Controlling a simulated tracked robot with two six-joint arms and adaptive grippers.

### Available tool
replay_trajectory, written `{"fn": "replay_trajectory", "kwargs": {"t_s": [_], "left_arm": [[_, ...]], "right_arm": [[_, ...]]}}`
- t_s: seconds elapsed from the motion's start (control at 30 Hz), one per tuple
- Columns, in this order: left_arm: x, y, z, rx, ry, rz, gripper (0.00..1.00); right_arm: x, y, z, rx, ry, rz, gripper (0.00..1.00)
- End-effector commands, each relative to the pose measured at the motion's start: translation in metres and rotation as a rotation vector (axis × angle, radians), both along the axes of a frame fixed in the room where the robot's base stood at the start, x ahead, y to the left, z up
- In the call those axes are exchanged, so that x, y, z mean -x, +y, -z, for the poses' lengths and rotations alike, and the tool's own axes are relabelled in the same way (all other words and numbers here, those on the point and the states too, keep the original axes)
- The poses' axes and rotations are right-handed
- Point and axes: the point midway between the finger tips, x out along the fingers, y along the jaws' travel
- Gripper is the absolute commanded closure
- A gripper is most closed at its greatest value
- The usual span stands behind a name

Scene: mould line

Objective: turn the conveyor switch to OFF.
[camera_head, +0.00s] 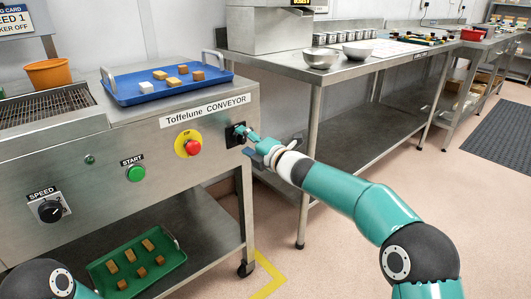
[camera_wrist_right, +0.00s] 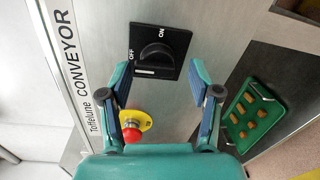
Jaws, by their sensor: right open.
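The conveyor switch (camera_wrist_right: 157,52) is a black square plate with a round black knob and ON and OFF labels. The wrist view shows it turned on its side, and I cannot tell for sure which label the knob points at. In the head view the switch (camera_head: 232,135) sits on the steel front at the right end of the conveyor, partly covered by my gripper. My right gripper (camera_wrist_right: 160,78) is open and empty, facing the switch, with one finger on either side of the knob's line. It also shows in the head view (camera_head: 246,133). My left gripper is out of view.
Left of the switch are a red stop button on yellow (camera_head: 188,144), a green start button (camera_head: 136,173) and a speed dial (camera_head: 50,210). A blue tray (camera_head: 135,97) stands on top, a green tray (camera_head: 105,280) on the shelf below. A steel table (camera_head: 380,68) stands to the right.

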Motion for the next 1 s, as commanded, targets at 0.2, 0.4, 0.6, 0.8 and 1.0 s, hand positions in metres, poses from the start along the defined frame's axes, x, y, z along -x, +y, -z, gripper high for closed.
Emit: {"fn": "replay_trajectory", "kwargs": {"t_s": [0.2, 0.4, 0.6, 0.8, 1.0], "left_arm": [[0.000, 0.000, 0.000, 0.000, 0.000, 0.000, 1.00], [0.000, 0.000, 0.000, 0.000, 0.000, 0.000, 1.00], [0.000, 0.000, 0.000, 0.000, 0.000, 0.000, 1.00], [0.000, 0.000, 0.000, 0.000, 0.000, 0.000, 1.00], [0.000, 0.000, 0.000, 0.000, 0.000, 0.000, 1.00]], "right_arm": [[0.025, -0.021, -0.002, 0.000, 0.003, 0.004, 0.37], [0.054, -0.042, -0.003, 0.002, 0.003, 0.004, 0.37], [0.076, -0.057, -0.003, 0.003, 0.004, 0.003, 0.37], [0.085, -0.063, -0.003, 0.003, 0.004, 0.003, 0.37], [0.085, -0.063, -0.003, 0.003, 0.004, 0.002, 0.37]]}}
